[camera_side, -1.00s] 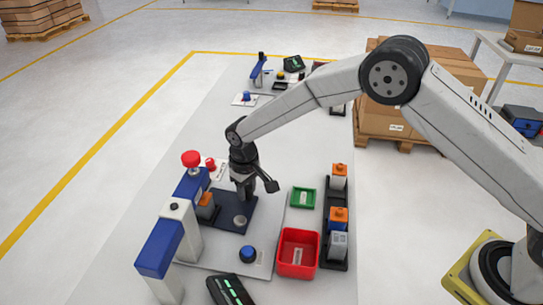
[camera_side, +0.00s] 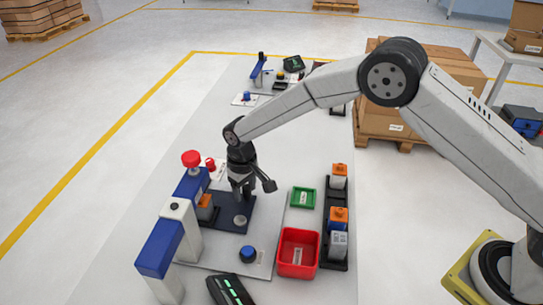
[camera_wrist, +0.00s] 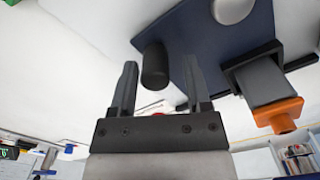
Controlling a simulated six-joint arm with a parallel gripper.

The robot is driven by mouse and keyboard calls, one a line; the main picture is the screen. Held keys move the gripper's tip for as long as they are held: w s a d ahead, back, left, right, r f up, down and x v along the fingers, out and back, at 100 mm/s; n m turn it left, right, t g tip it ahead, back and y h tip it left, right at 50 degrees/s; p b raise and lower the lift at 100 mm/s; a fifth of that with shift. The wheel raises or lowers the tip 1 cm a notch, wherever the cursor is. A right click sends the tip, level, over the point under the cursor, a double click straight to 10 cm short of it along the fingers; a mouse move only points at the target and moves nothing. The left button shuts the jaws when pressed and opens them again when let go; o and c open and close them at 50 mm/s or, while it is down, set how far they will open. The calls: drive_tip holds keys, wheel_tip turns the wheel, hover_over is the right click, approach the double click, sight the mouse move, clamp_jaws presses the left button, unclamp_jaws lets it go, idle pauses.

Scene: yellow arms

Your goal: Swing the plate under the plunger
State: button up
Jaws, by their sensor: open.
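The plate (camera_side: 232,222) is a flat dark blue board on the grey base. A grey block with an orange top (camera_side: 205,203) sits in a black holder at its left end, close to the press and partly hidden by it. The plunger is the red-knobbed part (camera_side: 191,159) on the blue and white press. My gripper (camera_side: 240,192) is low over the plate's far side, pointing down. In the wrist view my gripper (camera_wrist: 160,64) is open, with an upright black peg (camera_wrist: 155,66) of the plate between its fingertips. I cannot tell whether a finger touches the peg.
A red bin (camera_side: 298,272), a green tray (camera_side: 303,198) and a black rack (camera_side: 325,255) of orange-topped and grey parts stand to the right. A blue button (camera_side: 247,254) is in front of the plate. The press column (camera_side: 180,215) stands close on the left.

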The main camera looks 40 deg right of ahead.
drive_tip(key=shift+r, duration=3.65)
drive_tip(key=shift+d, duration=0.1)
drive_tip(key=shift+s+d+r, duration=0.15)
drive_tip(key=shift+d+r, duration=0.1)
drive_tip(key=shift+d, duration=0.25)
drive_tip(key=s+d+r+m+t, duration=0.15)
drive_tip(key=s+d+r, duration=0.25)
drive_tip(key=s+d, duration=0.65)
drive_tip(key=s+d+m+t, duration=0.1)
drive_tip(key=s+d, duration=0.8)
drive_tip(key=s, duration=0.4)
drive_tip(key=shift+m, duration=0.25)
drive_tip(key=shift+c, duration=0.2)
